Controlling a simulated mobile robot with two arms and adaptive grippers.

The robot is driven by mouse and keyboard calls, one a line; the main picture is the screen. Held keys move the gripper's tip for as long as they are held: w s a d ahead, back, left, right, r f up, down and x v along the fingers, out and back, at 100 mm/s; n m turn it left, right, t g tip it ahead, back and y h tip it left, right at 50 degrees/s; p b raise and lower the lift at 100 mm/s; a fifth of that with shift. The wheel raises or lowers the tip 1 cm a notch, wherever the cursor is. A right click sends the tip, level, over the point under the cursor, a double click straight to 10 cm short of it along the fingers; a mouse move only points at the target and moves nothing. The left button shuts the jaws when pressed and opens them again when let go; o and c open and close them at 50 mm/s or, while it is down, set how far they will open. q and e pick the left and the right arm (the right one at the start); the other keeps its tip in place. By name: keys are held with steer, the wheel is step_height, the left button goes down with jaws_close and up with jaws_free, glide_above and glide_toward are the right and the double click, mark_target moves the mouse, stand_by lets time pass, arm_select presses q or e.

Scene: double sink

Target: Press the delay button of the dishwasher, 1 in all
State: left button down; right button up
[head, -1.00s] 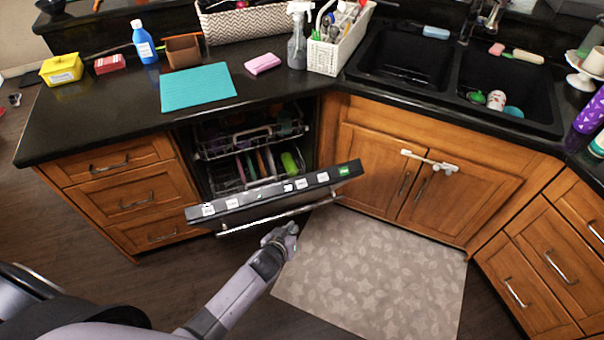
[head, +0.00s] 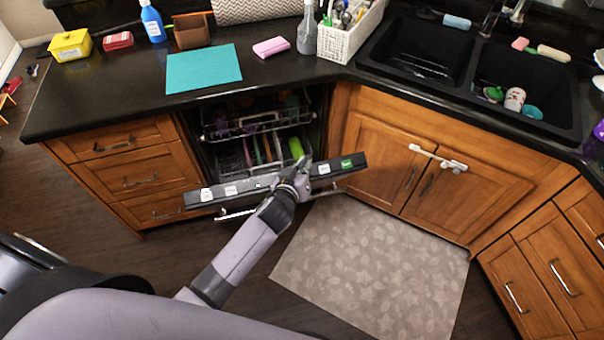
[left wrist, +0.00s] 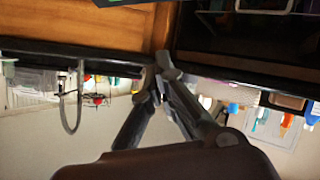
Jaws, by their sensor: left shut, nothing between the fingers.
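The dishwasher door (head: 242,192) hangs partly open under the counter, with a dark control strip along its top edge.
Racks with dishes (head: 262,150) show inside the dishwasher. The counter above holds a teal mat (head: 203,68), a pink sponge (head: 271,47) and a white caddy (head: 345,42). The double sink (head: 420,50) is at right. A patterned mat (head: 375,265) lies on the floor.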

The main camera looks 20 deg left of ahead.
arm_select(q)
steer(key=w+f+b, duration=0.1)
steer(key=f+b, duration=0.1)
steer(key=w+a+f+b, duration=0.1)
steer(key=f+b, duration=0.1)
steer(key=f, duration=0.1)
steer(key=w+a+f+b, duration=0.1)
steer(key=f+b, duration=0.1)
steer(key=shift+w+a+f+b, duration=0.1)
steer(key=shift+w+f+b, duration=0.05)
steer(key=shift+f+b, duration=0.2)
stand_by(1.2)
steer(key=shift+w+a+f+b, duration=0.15)
steer(key=shift+w+f+b, duration=0.1)
steer(key=shift+f+b, duration=0.1)
